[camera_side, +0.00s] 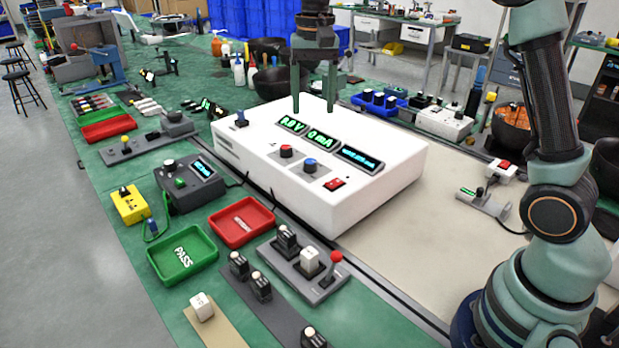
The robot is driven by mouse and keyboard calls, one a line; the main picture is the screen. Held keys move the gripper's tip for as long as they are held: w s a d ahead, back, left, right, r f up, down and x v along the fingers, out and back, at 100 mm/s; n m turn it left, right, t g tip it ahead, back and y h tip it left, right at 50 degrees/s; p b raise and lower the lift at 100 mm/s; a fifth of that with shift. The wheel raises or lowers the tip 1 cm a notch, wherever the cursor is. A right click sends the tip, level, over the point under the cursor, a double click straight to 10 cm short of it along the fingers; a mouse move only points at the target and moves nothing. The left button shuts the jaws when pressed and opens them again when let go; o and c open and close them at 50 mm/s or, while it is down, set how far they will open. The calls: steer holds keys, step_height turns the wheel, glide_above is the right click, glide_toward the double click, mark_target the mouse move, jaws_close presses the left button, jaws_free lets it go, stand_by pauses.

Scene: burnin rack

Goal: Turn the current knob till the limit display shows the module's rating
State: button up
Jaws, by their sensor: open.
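A white power supply box (365,205) stands in the middle of the bench. Its sloped top has a red knob (286,151) and a blue knob (310,165); I cannot read which is the current knob. Green lit displays (305,130) show what looks like a voltage and "0 mA". A longer blue-lit display (362,158) sits to their right, its text too small to read. My gripper (314,105) points down over the back of the box, beyond the displays, open and empty, with its two fingers apart. A white module (310,260) sits in a grey fixture in front.
The fixture (325,285) has a red-balled lever (336,258) and a dark module beside it. A green PASS tray (182,254) and a red tray (241,221) lie front left. A red rocker switch (334,184) is on the box. Bowls and bottles stand behind it.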

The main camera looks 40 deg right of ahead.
mark_target(310, 161)
steer(key=shift+m+g, duration=0.3)
steer(key=shift+m, duration=0.1)
steer(key=f, duration=0.4)
steer(key=w+f, duration=0.1)
steer(key=f, duration=0.8)
steer(key=shift+w+d+f, duration=0.2)
steer(key=shift+f, duration=0.15)
jaws_close()
